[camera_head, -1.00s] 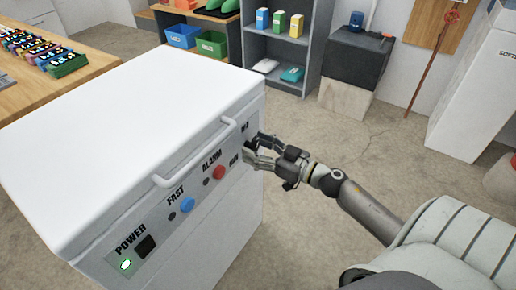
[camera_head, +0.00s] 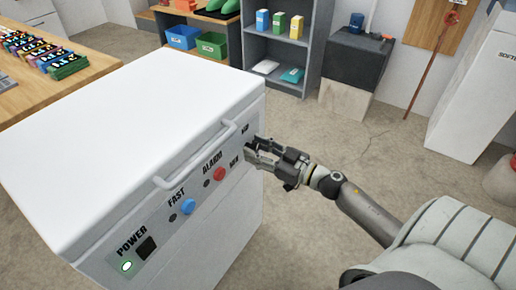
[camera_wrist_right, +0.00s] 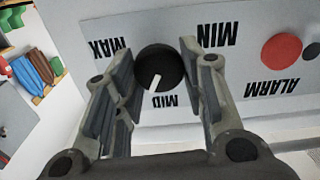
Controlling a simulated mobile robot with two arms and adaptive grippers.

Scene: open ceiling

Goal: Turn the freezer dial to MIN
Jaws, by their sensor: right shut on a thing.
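The white chest freezer (camera_head: 110,100) stands at the left of the head view. Its round black dial (camera_wrist_right: 160,68) shows in the right wrist view, where the picture is upside down. The dial's white pointer is by the MID label, slightly towards the MAX side. MIN (camera_wrist_right: 213,35) is on the other side, towards the alarm button. My right gripper (camera_head: 250,149) is shut on the dial, with fingers on both sides of it. In the head view the gripper hides the dial. My left gripper is out of view.
Shelves (camera_head: 290,48) stand behind. The floor right of the freezer is clear.

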